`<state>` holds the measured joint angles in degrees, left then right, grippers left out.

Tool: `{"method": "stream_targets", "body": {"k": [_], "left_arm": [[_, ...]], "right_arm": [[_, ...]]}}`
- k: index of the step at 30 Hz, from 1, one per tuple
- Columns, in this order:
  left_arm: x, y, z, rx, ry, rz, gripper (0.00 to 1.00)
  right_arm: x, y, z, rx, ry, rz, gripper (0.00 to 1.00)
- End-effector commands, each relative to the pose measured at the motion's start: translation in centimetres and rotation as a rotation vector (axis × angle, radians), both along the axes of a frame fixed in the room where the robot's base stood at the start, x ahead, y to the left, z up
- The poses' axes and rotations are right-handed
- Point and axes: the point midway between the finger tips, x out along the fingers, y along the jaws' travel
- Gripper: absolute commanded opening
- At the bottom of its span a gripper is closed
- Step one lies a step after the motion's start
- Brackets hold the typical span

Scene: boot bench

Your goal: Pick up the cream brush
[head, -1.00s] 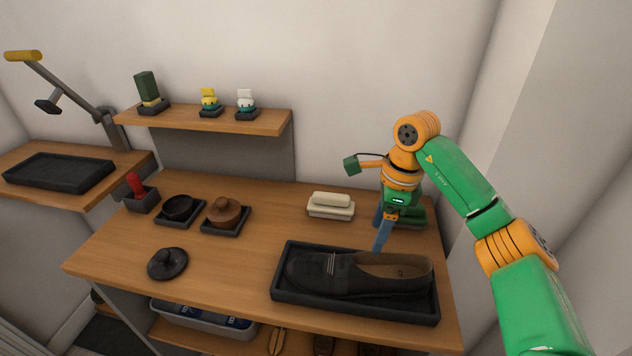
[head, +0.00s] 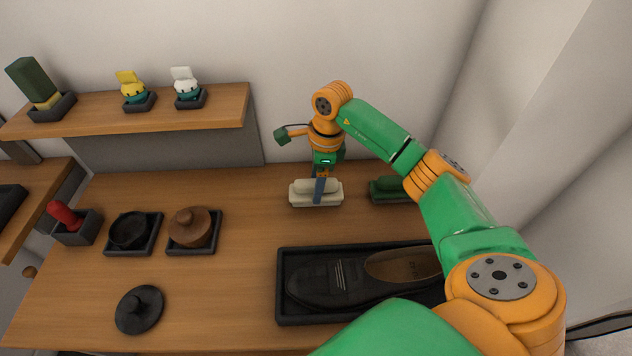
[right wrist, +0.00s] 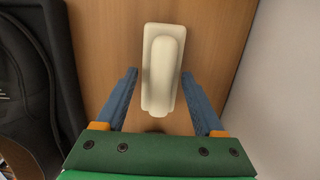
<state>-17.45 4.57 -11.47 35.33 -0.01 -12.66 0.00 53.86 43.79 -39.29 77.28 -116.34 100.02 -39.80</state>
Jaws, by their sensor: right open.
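The cream brush (head: 300,193) lies on the bench top towards the back, left of the green brush. In the right wrist view the cream brush (right wrist: 162,70) lies lengthwise between my fingers, with its far end reaching beyond the fingertips. My right gripper (head: 318,197) is over the brush, pointing down, and its fingers cover part of it in the head view. In the right wrist view the right gripper (right wrist: 160,75) is open, with a gap on each side of the brush. My left gripper is not in view.
A green brush (head: 388,190) lies just right of the cream one. A dark shoe (head: 330,280) sits in a black tray (head: 292,316) in front. Small trays with a brown-lidded pot (head: 190,226) and a black dish (head: 128,230) stand left. A shelf (head: 200,108) hangs behind.

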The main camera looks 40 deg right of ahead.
Motion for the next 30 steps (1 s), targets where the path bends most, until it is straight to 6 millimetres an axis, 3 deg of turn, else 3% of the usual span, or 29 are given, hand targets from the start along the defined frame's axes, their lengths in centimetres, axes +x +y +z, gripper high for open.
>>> {"method": "stream_targets", "body": {"k": [5,12,23,26,30], "left_arm": [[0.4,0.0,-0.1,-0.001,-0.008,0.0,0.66],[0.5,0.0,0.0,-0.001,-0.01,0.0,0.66],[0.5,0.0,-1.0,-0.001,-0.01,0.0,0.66],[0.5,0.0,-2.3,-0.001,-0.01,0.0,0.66],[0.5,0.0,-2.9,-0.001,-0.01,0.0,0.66]], "right_arm": [[0.0,0.0,-0.1,-0.001,-0.001,0.0,0.68],[0.0,0.0,0.0,-0.001,-0.001,0.0,0.04],[0.1,-0.1,0.9,-0.001,-0.006,-0.002,0.03],[0.2,-0.1,2.7,-0.001,-0.01,-0.001,0.03],[-0.8,3.0,6.5,0.0,-0.01,0.007,0.03]]}}
